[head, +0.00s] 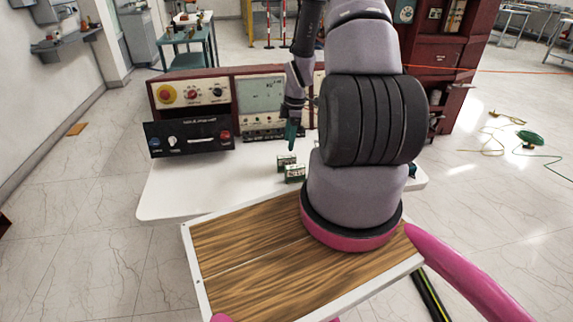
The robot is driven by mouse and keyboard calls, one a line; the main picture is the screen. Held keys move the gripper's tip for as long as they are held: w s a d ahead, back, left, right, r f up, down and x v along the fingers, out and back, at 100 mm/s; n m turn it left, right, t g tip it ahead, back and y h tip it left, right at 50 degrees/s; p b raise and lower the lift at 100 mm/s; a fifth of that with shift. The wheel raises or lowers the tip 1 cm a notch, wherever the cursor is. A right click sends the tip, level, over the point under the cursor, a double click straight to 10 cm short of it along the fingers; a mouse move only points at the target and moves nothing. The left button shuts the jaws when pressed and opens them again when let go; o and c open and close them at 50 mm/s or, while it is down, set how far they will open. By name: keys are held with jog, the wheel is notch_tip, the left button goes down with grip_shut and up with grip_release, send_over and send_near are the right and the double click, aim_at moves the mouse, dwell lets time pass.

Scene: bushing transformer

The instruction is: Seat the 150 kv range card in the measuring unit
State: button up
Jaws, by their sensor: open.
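The measuring unit (259,97) stands at the back of the white table, with a pale meter face and a row of slots or terminals low on its front. Two small green-and-white blocks, which look like range cards, lie close together on the table in front of it: a rear one (286,160) and a front one (294,173). Their labels are too small to read, so I cannot tell which is 150 kV. My gripper (291,135) hangs with teal fingers pointing down, above and behind the blocks, near the unit's right front. It is open, and I see nothing held.
A red-framed control panel (193,93) and a black drawer-like unit (188,137) stand left of the measuring unit. The white table (200,188) is clear at its front left. My arm hides the table's right side. Cables (528,140) lie on the floor at right.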

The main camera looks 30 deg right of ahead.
aim_at(287, 156)
jog(key=f, duration=0.5)
jog(key=a+f, duration=0.1)
jog(key=f, duration=0.2)
jog(key=shift+r, duration=0.1)
jog(key=shift+c, duration=0.3)
grip_shut()
